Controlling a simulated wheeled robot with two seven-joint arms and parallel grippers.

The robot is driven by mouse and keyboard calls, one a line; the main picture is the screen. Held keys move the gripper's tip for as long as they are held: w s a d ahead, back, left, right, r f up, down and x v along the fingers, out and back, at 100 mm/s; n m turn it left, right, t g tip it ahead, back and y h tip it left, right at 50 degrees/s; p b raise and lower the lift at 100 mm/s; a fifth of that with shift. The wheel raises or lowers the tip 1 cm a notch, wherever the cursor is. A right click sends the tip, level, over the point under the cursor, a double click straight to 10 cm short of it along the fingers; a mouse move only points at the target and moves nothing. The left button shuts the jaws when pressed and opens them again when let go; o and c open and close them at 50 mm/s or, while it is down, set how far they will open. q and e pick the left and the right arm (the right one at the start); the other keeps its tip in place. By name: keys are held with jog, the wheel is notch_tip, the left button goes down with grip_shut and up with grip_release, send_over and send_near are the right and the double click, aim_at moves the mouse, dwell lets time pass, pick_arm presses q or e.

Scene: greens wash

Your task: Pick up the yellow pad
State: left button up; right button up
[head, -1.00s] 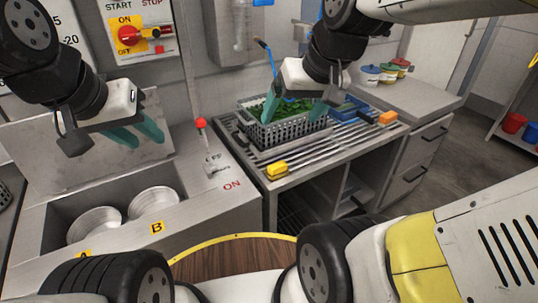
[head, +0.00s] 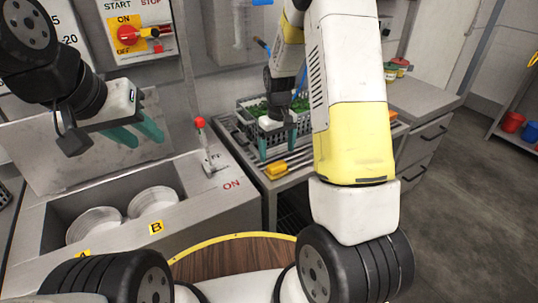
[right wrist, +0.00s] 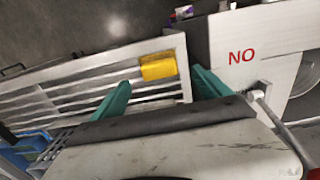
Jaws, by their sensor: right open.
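The yellow pad (head: 276,170) lies on the near-left corner of the slatted metal rack. In the right wrist view the yellow pad (right wrist: 158,66) sits ahead of and between the two green fingers, apart from them. My right gripper (head: 277,151) is open and empty, just behind and above the pad; its fingers (right wrist: 160,92) show spread in the right wrist view. My left gripper (head: 138,134) is at the left above the sink counter, its two green fingers apart with nothing visible between them.
A grey basket of greens (head: 249,103) stands on the slatted rack (head: 228,124) behind my right gripper. A red-knobbed lever (head: 201,124) stands on the counter to the left. My right arm hides the rack's right part. Two white bowls (head: 153,200) sit in the sink.

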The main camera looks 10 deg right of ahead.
aim_at(277, 164)
jog(key=f, duration=0.7)
jog(key=shift+w+d+f, duration=0.1)
jog(key=shift+w+f, duration=0.1)
jog(key=shift+w, duration=0.1)
jog(key=c, duration=1.4)
jog(key=shift+o, duration=0.2)
jog(key=shift+r, duration=0.15)
jog(key=shift+r, duration=0.55)
notch_tip(277, 164, up, 2)
jog(key=shift+r, duration=0.2)
jog(key=s+a+r, duration=0.1)
jog(key=s+a, duration=0.3)
jog(key=s, duration=1.1)
jog(key=shift+s+a+r, duration=0.15)
jog(key=shift+s+a, duration=0.05)
